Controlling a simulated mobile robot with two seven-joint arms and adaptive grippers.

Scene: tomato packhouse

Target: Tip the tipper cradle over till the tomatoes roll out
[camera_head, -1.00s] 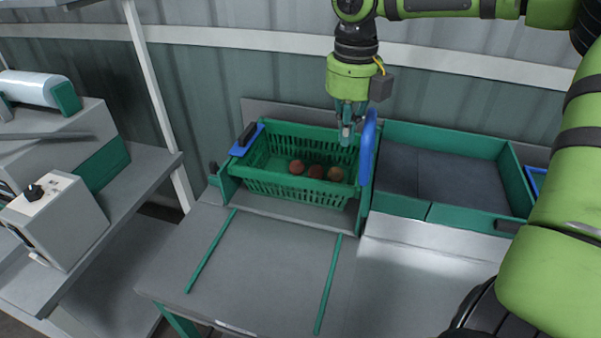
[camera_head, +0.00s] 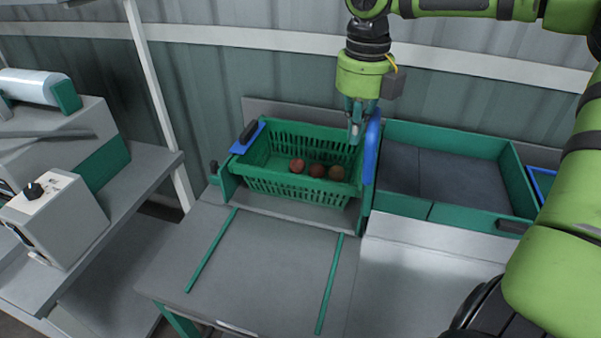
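A green slatted crate (camera_head: 300,189) sits in the tipper cradle (camera_head: 227,183), with several reddish tomatoes (camera_head: 317,171) on its floor. A blue upright bar (camera_head: 371,152) stands at the cradle's right side, and a blue piece with a black grip (camera_head: 248,133) is at its left. The crate leans very slightly down to the right. My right gripper (camera_head: 354,138) points down with its fingers together, just left of the blue bar's top, over the crate's right end. It seems to touch the bar, but I cannot be sure. My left gripper is not in view.
Right of the cradle is a green-walled tray (camera_head: 436,213) with a dark, empty floor. The grey table (camera_head: 265,265) in front is clear between two green strips. A side bench (camera_head: 150,172) with grey machines stands at the left. A corrugated wall is behind.

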